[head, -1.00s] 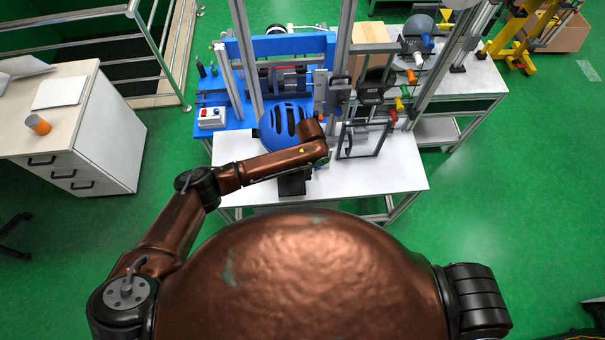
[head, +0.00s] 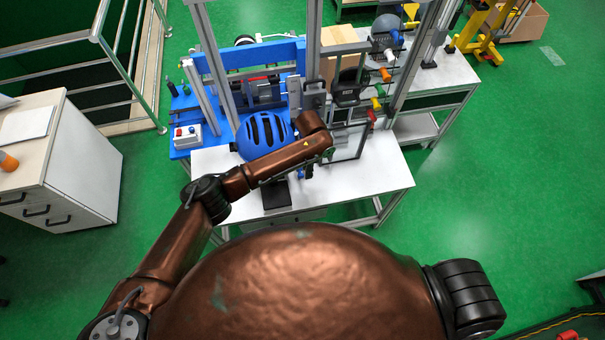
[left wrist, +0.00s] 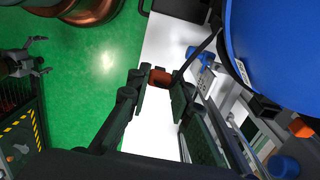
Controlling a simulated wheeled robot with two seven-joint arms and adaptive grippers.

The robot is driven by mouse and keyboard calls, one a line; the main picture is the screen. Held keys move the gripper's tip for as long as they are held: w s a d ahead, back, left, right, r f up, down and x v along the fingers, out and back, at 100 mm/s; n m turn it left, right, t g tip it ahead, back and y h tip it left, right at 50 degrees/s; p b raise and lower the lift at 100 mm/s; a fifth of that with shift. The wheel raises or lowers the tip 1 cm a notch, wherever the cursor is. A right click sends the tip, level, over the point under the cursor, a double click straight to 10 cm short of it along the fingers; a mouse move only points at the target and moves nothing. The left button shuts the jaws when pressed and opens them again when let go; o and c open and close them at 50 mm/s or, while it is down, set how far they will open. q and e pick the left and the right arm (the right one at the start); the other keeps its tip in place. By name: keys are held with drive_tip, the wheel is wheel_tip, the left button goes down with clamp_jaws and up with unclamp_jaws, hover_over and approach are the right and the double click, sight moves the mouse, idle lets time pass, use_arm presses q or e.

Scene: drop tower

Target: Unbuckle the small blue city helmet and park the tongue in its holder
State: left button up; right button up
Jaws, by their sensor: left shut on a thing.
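The small blue helmet (head: 262,137) sits on the white table, beside my left forearm. Its blue shell (left wrist: 280,45) fills the upper right of the left wrist view, with a dark strap (left wrist: 207,45) running down from its edge. My left gripper (left wrist: 158,86) is shut on a small orange-brown piece at its fingertips, which looks like the buckle tongue (left wrist: 160,76). In the head view my wrist hides these fingertips. Another orange piece (left wrist: 301,126) shows below the shell. I cannot make out the tongue holder. My right gripper (left wrist: 24,62) hangs far off, open and empty.
The white table (head: 370,180) has free room at its front right. A black block (head: 276,196) stands near its front edge. The tower's metal posts (head: 313,40) rise behind the helmet. A control box (head: 187,136) stands on the blue bench at left. A drawer cabinet (head: 75,165) is further left.

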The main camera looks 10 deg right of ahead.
use_arm(q)
drive_tip(key=w+d+r+b, duration=0.5)
drive_tip(key=w+r+b, duration=0.4)
drive_tip(key=b, duration=0.3)
drive_tip(key=shift+w+d+r, duration=0.15)
drive_tip(key=shift+w+r, duration=0.1)
drive_tip(key=shift+w, duration=0.3)
idle(1.0)
